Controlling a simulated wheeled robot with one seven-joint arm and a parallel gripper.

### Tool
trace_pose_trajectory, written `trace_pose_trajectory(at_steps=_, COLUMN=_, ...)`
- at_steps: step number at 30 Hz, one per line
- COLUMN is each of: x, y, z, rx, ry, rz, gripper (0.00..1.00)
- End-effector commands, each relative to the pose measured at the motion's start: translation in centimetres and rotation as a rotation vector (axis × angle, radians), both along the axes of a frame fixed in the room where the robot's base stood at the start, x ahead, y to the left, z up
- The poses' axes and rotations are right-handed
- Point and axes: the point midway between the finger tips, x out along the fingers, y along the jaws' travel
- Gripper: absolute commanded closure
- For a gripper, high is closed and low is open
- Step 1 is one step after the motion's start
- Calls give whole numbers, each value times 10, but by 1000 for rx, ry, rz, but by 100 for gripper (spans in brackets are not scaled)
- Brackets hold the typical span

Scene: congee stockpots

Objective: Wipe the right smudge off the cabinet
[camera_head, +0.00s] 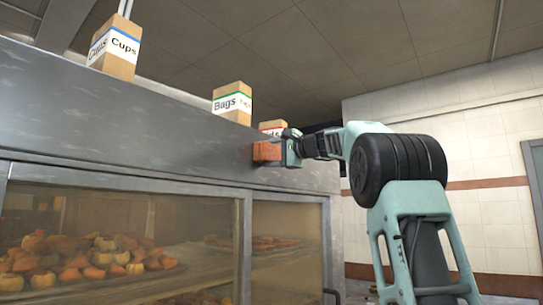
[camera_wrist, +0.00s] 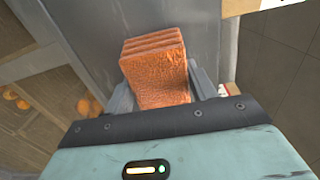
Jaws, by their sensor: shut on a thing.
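My gripper (camera_head: 287,151) is shut on an orange-brown sponge-like block (camera_head: 267,152) near the right end of the cabinet's metal top band. The block also shows in the wrist view (camera_wrist: 157,68), between the two grey fingers (camera_wrist: 160,88). The cabinet (camera_head: 150,140) is grey metal with glass doors below the band. The block's far end is at or very near the band's face; I cannot tell if it touches. No clear smudge shows on the band; any mark behind the block or gripper is hidden.
Boxes stand on the cabinet top: a Cups box (camera_head: 114,50), a Bags box (camera_head: 231,103) and a red-striped box (camera_head: 272,127) just above my gripper. Pastries (camera_head: 90,258) lie behind the glass. Open room lies right of the cabinet, before a tiled wall (camera_head: 480,135).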

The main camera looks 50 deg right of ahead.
Motion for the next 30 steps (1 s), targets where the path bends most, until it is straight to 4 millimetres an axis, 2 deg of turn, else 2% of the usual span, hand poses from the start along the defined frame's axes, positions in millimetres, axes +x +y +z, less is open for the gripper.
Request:
trace_pose_trajectory(at_steps=16, x=-52, y=-6, z=-1, rx=-1, ry=-2, rz=-6, gripper=62)
trace_pose_trajectory(at_steps=30, x=-59, y=-6, z=0, rx=-1, ry=-1, rz=-5, gripper=62)
